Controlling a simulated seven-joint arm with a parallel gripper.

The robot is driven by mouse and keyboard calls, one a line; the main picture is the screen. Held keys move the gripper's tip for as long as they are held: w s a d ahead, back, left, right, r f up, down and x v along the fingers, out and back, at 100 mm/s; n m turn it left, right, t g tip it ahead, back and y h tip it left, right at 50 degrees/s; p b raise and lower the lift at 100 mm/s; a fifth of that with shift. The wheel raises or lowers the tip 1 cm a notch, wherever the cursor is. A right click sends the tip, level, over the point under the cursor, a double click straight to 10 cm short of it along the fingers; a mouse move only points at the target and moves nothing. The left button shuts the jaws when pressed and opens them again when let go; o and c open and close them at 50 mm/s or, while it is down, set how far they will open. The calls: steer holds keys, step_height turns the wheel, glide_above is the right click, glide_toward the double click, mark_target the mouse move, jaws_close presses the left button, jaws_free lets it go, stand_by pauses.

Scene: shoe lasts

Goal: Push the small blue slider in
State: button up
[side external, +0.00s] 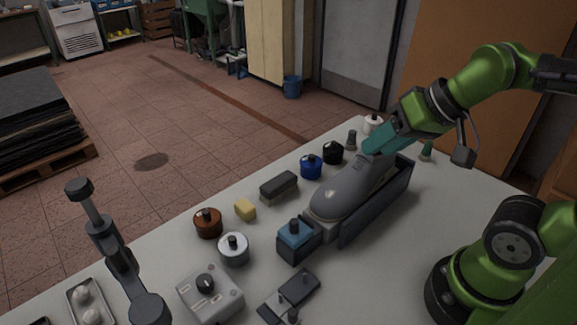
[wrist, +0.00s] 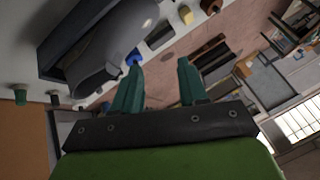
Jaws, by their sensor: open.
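A small blue slider block (side external: 296,234) with a dark knob on top sits at the near end of a dark holder (side external: 375,213) in the side external view. A grey shoe last (side external: 345,190) lies in that holder, toe toward the slider. My gripper (side external: 370,150) has teal fingers, at the far, heel end of the last, well away from the slider. In the wrist view my gripper (wrist: 160,72) is open with nothing between its fingers. The last (wrist: 105,45) shows at upper left there. I cannot make out the slider in the wrist view.
A blue jar (side external: 311,167), a black jar (side external: 333,152), a dark brush (side external: 279,186) and a yellow block (side external: 245,210) stand left of the holder. A brown jar (side external: 208,222), a silver jar (side external: 233,248) and a grey control box (side external: 210,293) stand nearer. Bare table lies right of the holder.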

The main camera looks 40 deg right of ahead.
steer(key=shift+c, duration=0.7)
steer(key=shift+a+f, duration=0.25)
steer(key=shift+c, duration=0.5)
steer(key=g+h, duration=0.2)
steer(key=g, duration=0.5)
glide_above(294, 220)
steer(key=shift+m, duration=0.3)
step_height(294, 220, down, 16)
steer(key=shift+r, duration=0.1)
jaws_close()
